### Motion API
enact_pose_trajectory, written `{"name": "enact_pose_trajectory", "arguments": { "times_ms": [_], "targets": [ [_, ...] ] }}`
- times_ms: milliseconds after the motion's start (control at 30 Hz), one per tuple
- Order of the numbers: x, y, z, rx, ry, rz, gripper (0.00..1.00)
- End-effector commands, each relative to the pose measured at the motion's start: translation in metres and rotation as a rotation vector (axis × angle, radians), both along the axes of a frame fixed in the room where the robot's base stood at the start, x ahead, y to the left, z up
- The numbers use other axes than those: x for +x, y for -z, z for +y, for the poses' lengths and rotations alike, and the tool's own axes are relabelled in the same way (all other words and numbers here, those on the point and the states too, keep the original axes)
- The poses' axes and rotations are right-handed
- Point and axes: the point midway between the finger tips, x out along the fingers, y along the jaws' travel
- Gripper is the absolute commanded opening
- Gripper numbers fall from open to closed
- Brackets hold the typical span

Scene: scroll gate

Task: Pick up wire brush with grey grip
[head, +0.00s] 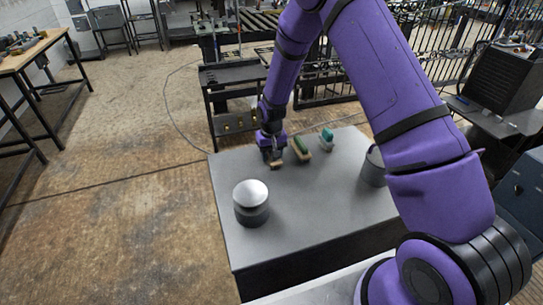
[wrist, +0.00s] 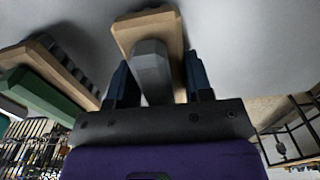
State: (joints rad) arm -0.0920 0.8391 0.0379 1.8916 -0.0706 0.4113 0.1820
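The wire brush with grey grip (wrist: 152,65) has a pale wooden block with a grey handle piece on it. In the head view its wooden end (head: 276,165) shows just below my gripper (head: 271,153), at the far left part of the grey table. In the wrist view my gripper (wrist: 160,80) is open, with one dark blue finger on each side of the grey grip. A gap shows between the grip and the right finger; the left finger is close to it. The lower part of the grip is hidden by the gripper body.
A brush with a green grip (head: 301,147) lies just right of my gripper, and a teal-gripped one (head: 327,136) beyond it. A grey canister (head: 374,170) stands at right.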

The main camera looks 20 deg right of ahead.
Motion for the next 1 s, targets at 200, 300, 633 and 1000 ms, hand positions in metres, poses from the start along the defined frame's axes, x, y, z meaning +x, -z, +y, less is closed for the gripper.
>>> {"name": "enact_pose_trajectory", "arguments": {
  "times_ms": [200, 300, 633, 1000],
  "targets": [
    [0.000, 0.000, 0.000, 0.000, 0.000, 0.000, 0.20],
    [0.000, -0.001, 0.000, 0.000, 0.000, 0.000, 0.20],
    [0.000, -0.021, 0.000, 0.000, 0.000, -0.002, 0.20],
    [-0.059, -0.042, -0.008, 0.000, 0.000, 0.002, 0.20]
  ]
}}
